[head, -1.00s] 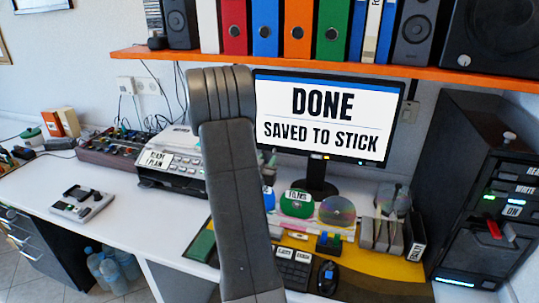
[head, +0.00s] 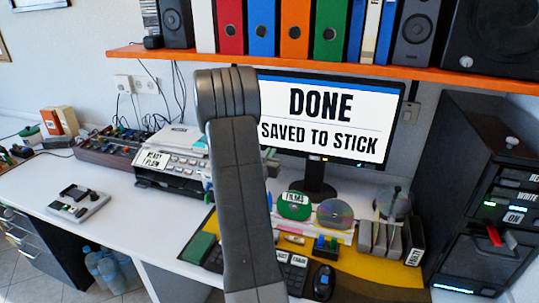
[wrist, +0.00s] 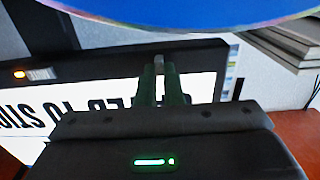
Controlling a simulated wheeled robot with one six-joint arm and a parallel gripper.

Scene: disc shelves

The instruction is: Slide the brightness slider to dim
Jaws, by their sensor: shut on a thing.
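The monitor (head: 334,166) stands at the back of the desk, reading "DONE SAVED TO STICK". The wrist view shows it upside down, with its dark lower bezel (wrist: 95,75) across the picture. My gripper (wrist: 160,80) reaches toward that bezel, its two green fingers close together. A small grey knob (wrist: 159,64) shows between the fingertips at the bezel; it looks like the slider, but no label is legible. In the head view my arm hides the gripper and the knob. I cannot tell where the knob sits along its travel.
A blue-faced disc (wrist: 200,10) fills the top of the wrist view, close to the fingers. On the desk, a green "FILMS" disc (head: 294,206) and a shiny disc (head: 336,214) stand below the monitor. A printer (head: 175,158) is left; a black tower (head: 470,165) is right.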

